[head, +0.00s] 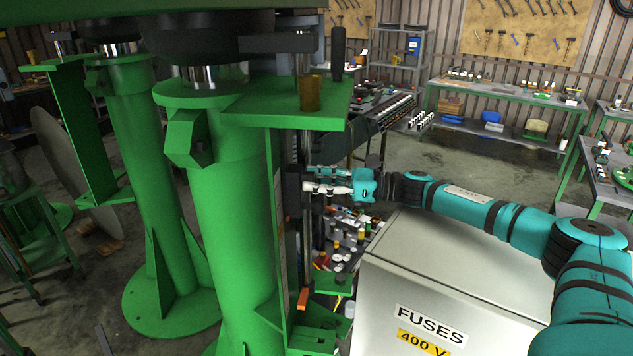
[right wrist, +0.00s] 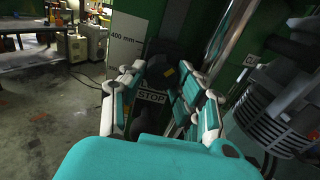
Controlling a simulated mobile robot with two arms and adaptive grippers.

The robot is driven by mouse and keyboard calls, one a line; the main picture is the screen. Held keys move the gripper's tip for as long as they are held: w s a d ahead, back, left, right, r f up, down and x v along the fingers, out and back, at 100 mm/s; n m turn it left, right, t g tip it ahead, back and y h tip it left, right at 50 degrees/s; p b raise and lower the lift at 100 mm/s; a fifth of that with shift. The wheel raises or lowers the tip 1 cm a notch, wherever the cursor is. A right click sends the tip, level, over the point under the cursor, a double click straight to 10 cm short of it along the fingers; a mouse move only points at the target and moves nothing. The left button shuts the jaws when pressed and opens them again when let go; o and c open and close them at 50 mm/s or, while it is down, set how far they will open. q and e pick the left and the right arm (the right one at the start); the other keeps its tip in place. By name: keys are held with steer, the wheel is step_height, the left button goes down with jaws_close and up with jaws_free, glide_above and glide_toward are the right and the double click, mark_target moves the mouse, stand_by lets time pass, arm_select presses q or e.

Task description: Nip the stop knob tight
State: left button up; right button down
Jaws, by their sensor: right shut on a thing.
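The stop knob (right wrist: 160,68) is a dark piece between the fingertips in the right wrist view, just above a white label reading STOP (right wrist: 152,97). My right gripper (right wrist: 161,72), with teal and white fingers, is shut on it. In the head view my right gripper (head: 318,188) reaches in from the right, level, against the upright beside the green column (head: 240,190). The knob's outline is dark and mostly hidden by the fingers there. My left gripper is not in view.
A grey fuse cabinet (head: 400,285) stands below my right arm. A scale plate (right wrist: 128,45) marked 400 mm is behind the fingers. A grey motor-like housing (right wrist: 285,100) lies close on the right in the right wrist view. Workbenches (head: 510,95) stand farther back.

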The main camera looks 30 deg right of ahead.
steer(key=m+b, duration=0.1)
steer(key=m, duration=0.1)
steer(key=shift+m+b, duration=0.4)
steer(key=shift+m, duration=0.9)
steer(key=m, duration=0.2)
steer(key=shift+r+m+b, duration=0.15)
steer(key=shift+m+b, duration=0.15)
steer(key=shift+m, duration=0.1)
steer(key=m, duration=0.3)
steer(key=shift+s+r+m+p, duration=0.1)
steer(key=shift+r+m+p, duration=0.05)
steer(key=shift+m+p, duration=0.15)
steer(key=m+p, duration=0.1)
steer(key=m, duration=0.3)
steer(key=shift+r+m, duration=0.15)
steer(key=shift+m, duration=0.15)
steer(key=m, duration=0.2)
steer(key=shift+m+p, duration=0.3)
steer(key=shift+p, duration=0.05)
steer(key=shift+m, duration=1.7)
